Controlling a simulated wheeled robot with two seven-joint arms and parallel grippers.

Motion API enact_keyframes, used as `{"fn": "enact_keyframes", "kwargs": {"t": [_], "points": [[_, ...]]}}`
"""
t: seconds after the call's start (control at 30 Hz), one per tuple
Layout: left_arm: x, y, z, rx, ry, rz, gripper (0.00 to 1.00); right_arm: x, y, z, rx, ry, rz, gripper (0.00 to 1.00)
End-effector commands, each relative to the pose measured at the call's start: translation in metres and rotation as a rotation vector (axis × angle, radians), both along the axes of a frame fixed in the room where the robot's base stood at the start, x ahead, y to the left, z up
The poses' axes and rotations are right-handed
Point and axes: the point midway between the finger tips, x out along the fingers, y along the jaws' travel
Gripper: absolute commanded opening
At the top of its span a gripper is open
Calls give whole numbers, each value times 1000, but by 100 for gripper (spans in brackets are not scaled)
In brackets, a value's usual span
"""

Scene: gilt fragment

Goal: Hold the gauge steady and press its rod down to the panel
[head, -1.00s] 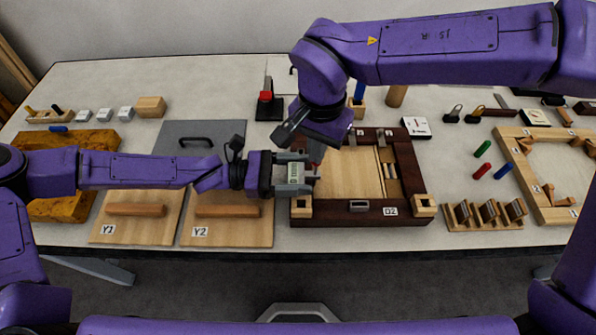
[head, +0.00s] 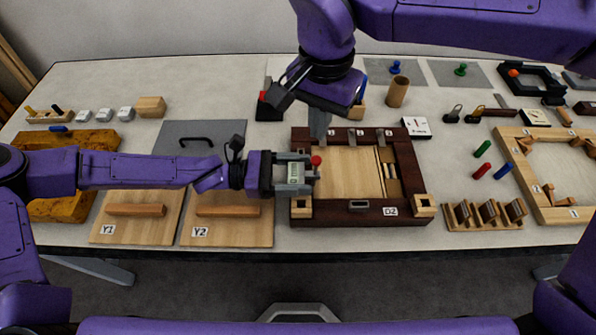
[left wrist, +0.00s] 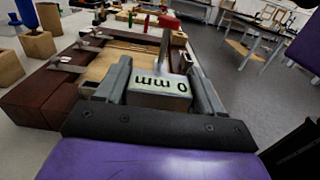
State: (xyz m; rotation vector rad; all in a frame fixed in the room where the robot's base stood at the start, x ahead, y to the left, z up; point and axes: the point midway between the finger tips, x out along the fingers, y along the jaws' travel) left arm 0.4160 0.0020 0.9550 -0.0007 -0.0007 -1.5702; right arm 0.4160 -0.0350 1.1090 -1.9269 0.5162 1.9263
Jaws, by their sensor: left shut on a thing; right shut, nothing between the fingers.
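The gauge (head: 295,172) is a small grey block with a pale display, held at the left part of the dark-framed wooden panel (head: 350,175). In the left wrist view the gauge (left wrist: 160,84) shows "0 mm" between the fingers. A red knob (head: 316,160) sits just beyond the fingertips. My left gripper (head: 300,172) is shut on the gauge. My right gripper (head: 319,128) is shut and empty, pointing down behind the gauge, near the frame's back left part and apart from the knob. The rod's lower end is hidden in the head view.
The dark frame (head: 375,213) labelled D2 surrounds the panel. Boards Y1 (head: 150,228) and Y2 (head: 250,232) lie to the left. A slotted wooden rack (head: 485,222) and loose coloured pegs lie to the right. A wooden cylinder (head: 397,93) stands behind the frame.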

Motion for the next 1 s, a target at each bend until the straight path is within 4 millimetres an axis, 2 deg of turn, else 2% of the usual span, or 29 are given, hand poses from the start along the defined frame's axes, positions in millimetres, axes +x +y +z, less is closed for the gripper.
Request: {"fn": "enact_keyframes", "kwargs": {"t": [0.13, 0.17, 0.23, 0.5, 0.63, 1.0], "points": [[0, 0, 0, 0, 0, 0, 34, 0, 0, 0, 0, 0, 0, 0], [0, 0, 0, 0, 0, 0, 74, 0, 0, 0, 0, 0, 0, 0], [0, 0, 0, 0, 0, 0, 97, 0, 0, 0, 0, 0, 0, 0], [0, 0, 0, 0, 0, 0, 98, 0, 0, 0, 0, 0, 0, 0], [1, 12, 0, 1, -2, 3, 98, 0, 0, 0, 0, 0, 0, 0], [1, 100, 1, -1, -2, 4, 98, 0, 0, 0, 0, 0, 0, 0]]}}
